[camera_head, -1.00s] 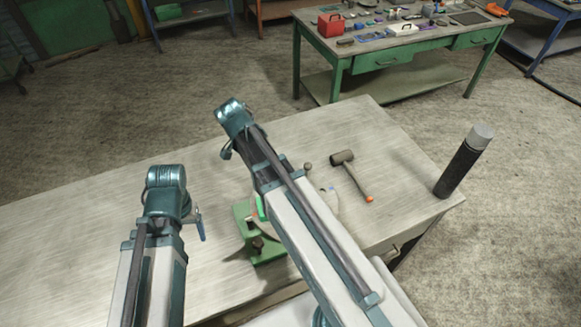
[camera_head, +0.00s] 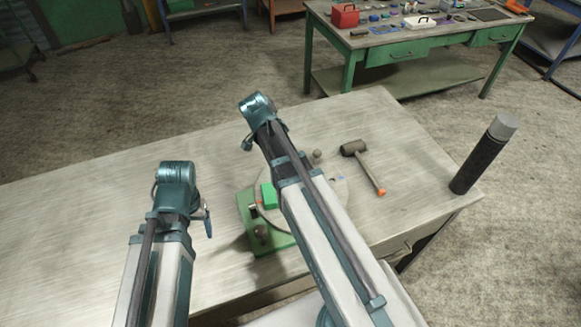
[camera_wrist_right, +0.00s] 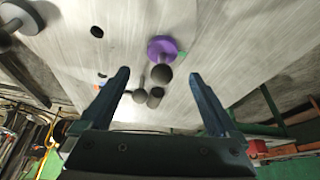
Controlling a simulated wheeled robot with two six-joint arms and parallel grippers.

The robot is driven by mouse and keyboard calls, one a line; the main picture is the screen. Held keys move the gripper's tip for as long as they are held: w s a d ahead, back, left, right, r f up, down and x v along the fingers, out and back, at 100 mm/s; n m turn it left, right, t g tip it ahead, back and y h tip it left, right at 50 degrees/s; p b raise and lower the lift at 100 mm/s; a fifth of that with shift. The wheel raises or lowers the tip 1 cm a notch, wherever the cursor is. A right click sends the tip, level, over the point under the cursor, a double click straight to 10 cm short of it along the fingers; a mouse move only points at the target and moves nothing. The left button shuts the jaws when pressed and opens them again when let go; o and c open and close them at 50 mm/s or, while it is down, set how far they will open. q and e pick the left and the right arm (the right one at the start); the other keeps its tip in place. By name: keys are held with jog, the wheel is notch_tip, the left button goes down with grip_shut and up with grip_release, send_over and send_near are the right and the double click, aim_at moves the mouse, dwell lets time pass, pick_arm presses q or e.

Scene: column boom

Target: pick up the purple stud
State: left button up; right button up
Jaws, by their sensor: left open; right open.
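The purple stud (camera_wrist_right: 164,47), with a round purple part beside a dark grey knob, shows in the right wrist view beyond my right fingertips, between their lines. I cannot make it out in the head view, where my right arm covers part of the bench. My right gripper (camera_wrist_right: 159,74) is open, with nothing visible held between its two blue fingers. In the head view my left gripper (camera_head: 207,222) hangs at the end of the left arm over the bench, only partly visible. It is open, apart from the green fixture.
The bench (camera_head: 110,205) carries a round plate (camera_head: 335,188) on a green base (camera_head: 250,232), partly behind my right arm. A mallet (camera_head: 362,165) lies to its right. A dark post (camera_head: 482,155) stands at the right edge. The bench's left side is clear.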

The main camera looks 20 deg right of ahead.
pick_arm(q)
jog(key=shift+f, duration=0.35)
pick_arm(e)
jog(key=shift+d+f, duration=0.1)
jog(key=shift+f, duration=0.25)
jog(key=b+x, duration=0.5)
jog(key=shift+w+f, duration=0.2)
jog(key=shift+r, duration=0.1)
jog(key=shift+c, duration=0.5)
jog(key=c, duration=1.4)
pick_arm(q)
notch_tip(320, 180, down, 5)
jog(key=shift+r, duration=0.1)
jog(key=shift+r, duration=0.15)
pick_arm(e)
jog(key=shift+r, duration=0.15)
notch_tip(320, 180, up, 10)
jog(key=p, duration=1)
pick_arm(q)
notch_tip(320, 180, up, 10)
